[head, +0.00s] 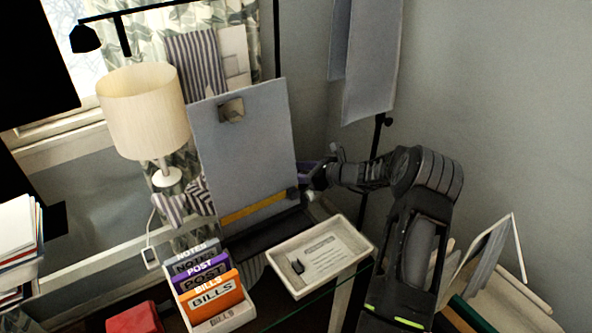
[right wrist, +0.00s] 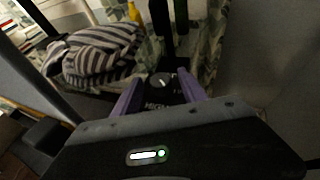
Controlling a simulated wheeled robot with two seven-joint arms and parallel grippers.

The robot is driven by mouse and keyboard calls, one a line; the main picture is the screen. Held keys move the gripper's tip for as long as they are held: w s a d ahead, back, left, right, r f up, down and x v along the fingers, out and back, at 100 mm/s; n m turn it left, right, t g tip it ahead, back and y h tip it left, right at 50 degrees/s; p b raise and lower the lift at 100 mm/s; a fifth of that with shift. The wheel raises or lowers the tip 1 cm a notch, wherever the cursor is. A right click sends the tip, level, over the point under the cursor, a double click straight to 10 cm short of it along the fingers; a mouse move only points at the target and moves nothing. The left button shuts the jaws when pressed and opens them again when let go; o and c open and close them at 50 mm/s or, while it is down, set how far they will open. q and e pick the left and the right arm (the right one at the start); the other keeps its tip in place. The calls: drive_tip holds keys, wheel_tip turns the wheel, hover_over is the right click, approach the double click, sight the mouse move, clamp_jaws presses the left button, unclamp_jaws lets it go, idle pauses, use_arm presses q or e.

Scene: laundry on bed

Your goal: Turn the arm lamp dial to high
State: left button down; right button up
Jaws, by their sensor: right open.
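A small round dark dial (right wrist: 161,80) with a light pointer mark shows in the right wrist view, on a dark panel. Light lettering that looks like "HIGH" (right wrist: 158,106) is on the panel in front of it. My right gripper (right wrist: 160,88) is open, with its purple fingers on either side of the dial. I cannot tell whether they touch it. In the head view, my right gripper (head: 310,173) is beside the right edge of a grey upright board, and the dial is hidden. A black arm lamp (head: 86,38) reaches across the top left. My left gripper is not in view.
A cream-shaded table lamp (head: 145,110) stands left of the grey board (head: 243,150). A letter holder (head: 240,318) and a shallow white tray (head: 367,238) are in front. Striped cloth (right wrist: 100,55) lies near the dial. A black pole (head: 376,150) stands behind my right arm.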

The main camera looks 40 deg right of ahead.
drive_tip(key=shift+w, duration=0.15)
drive_tip(key=shift+c, duration=0.3)
clamp_jaws()
